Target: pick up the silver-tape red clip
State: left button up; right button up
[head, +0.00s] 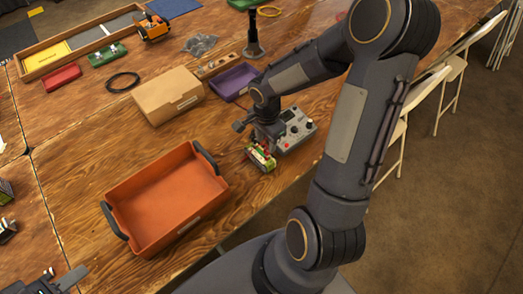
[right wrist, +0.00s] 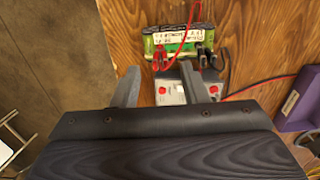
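A green battery pack (right wrist: 181,41) with a white handwritten label lies at the top of the right wrist view; it also shows in the head view (head: 261,158). Red clips (right wrist: 160,60) with red leads sit at its left end, and black clips (right wrist: 205,57) at its right end. I cannot make out silver tape on any red clip. The grey charger (right wrist: 171,93) shows between the fingers of my right gripper (right wrist: 160,68). That gripper is open and empty, above the charger and short of the clips. My left gripper (head: 62,281) is partly cut off at the lower left.
An orange tray (head: 128,205) stands left of the battery pack. A cardboard box (head: 168,95) and a purple bin (head: 235,82) stand behind. The charger (head: 293,129) is near the table's right edge, with folding chairs (head: 449,70) beyond. Bare table lies between tray and pack.

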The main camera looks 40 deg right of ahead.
aim_at(267, 147)
jog(key=f, duration=0.3)
jog(key=f+p, duration=0.1)
jog(key=f, duration=0.1)
jog(key=shift+d+f, duration=0.1)
jog(key=shift+d, duration=0.15)
jog(key=shift+c, duration=0.3)
jog(key=c, duration=0.8)
